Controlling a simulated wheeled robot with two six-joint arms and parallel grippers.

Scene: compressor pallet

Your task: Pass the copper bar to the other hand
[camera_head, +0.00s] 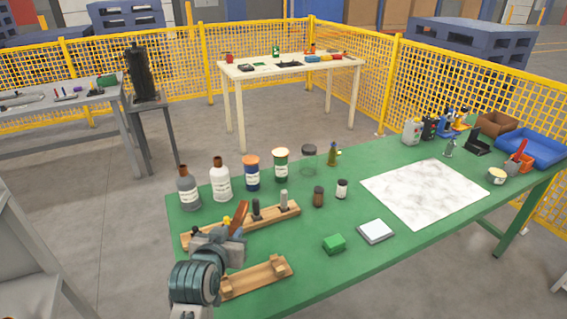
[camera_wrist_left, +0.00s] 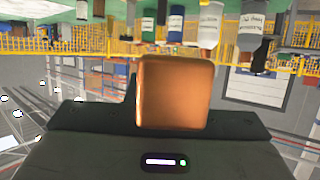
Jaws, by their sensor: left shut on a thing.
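The copper bar (camera_head: 239,214) stands up tilted from my left gripper (camera_head: 231,236), above the left part of the green table. In the left wrist view the bar's orange-brown end (camera_wrist_left: 174,92) fills the middle, between the dark jaws. My left gripper is shut on the bar. The bar's lower part is hidden by the gripper in the head view. My right gripper is in neither view.
The green table (camera_head: 300,254) holds a wooden rack (camera_head: 284,218) and a wooden holder (camera_head: 262,277) close to my left arm. Bottles and jars, including a white bottle (camera_head: 220,182), stand behind. A green block (camera_head: 334,243) and a marbled sheet (camera_head: 424,193) lie to the right.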

